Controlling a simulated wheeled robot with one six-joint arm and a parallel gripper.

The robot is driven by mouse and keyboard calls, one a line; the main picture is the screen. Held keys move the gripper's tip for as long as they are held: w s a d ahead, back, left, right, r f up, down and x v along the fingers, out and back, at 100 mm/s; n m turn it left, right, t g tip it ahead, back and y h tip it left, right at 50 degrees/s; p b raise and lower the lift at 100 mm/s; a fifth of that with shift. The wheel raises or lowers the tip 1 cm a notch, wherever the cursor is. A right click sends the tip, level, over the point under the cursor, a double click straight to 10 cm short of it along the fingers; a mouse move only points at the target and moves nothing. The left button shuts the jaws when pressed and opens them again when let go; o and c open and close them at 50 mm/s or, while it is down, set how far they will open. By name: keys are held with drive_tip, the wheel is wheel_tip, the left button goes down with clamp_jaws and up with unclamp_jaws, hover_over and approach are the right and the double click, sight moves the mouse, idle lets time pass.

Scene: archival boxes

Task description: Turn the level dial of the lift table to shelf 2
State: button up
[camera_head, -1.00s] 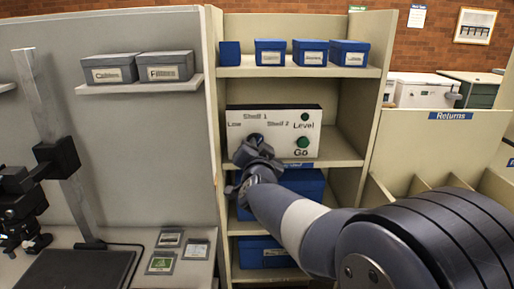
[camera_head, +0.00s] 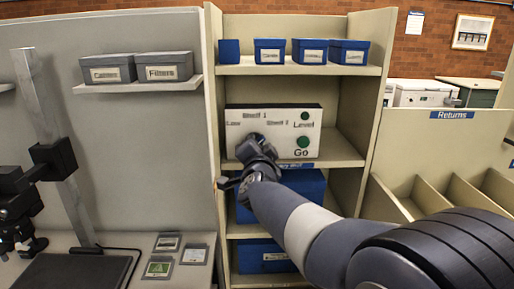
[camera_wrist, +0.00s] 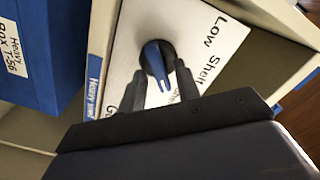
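The white control panel (camera_head: 310,120) sits on a middle shelf with the labels Low, Shelf 1, Shelf 2, Level and Go. My gripper (camera_head: 250,150) is at its lower left and hides the dial in the head view. In the wrist view the dial is a dark round knob with a blue grip bar (camera_wrist: 156,60). A pale mark shows at the bar's lower end, in the picture pointing down, away from the Low label. My gripper (camera_wrist: 158,82) is open, one finger on each side of the bar. Contact with the bar cannot be told.
Blue boxes (camera_head: 271,51) stand on the top shelf. A large blue box (camera_head: 300,190) is below the panel. The bay's left upright (camera_head: 213,120) is close to my gripper.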

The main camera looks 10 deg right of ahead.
drive_tip(key=shift+o, duration=0.2)
drive_tip(key=s+a+p, duration=0.1)
drive_tip(key=s+a, duration=0.1)
drive_tip(key=s, duration=0.8)
drive_tip(key=shift+s, duration=0.3)
drive_tip(key=shift+w, duration=0.15)
drive_tip(key=w+d, duration=0.2)
drive_tip(key=w, duration=0.8)
drive_tip(key=shift+w+n+b, duration=0.15)
drive_tip(key=shift+n+b, duration=0.15)
